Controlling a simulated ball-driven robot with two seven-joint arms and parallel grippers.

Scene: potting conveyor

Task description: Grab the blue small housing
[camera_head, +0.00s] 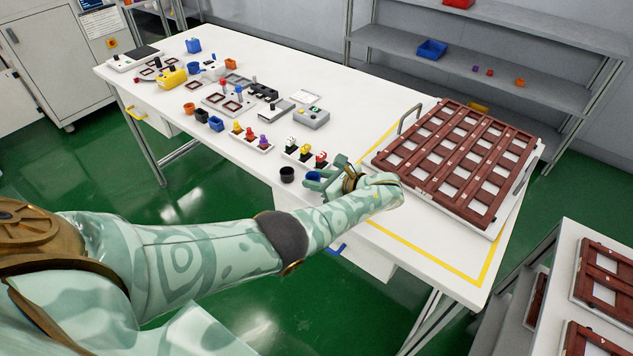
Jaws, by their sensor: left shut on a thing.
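The blue small housing (313,176) is a small round cup near the front edge of the white table. My left gripper (316,181) is at it, with its fingers closed on it. The fingers and hand hide part of the cup, and I cannot tell whether it still touches the table. My right gripper is not in view.
A black cup (287,174) stands just left of my left gripper. A strip with small red, yellow and white parts (306,155) lies behind it. A large brown grid tray (455,160) fills the table's right end. Orange and blue housings (216,124) stand further left.

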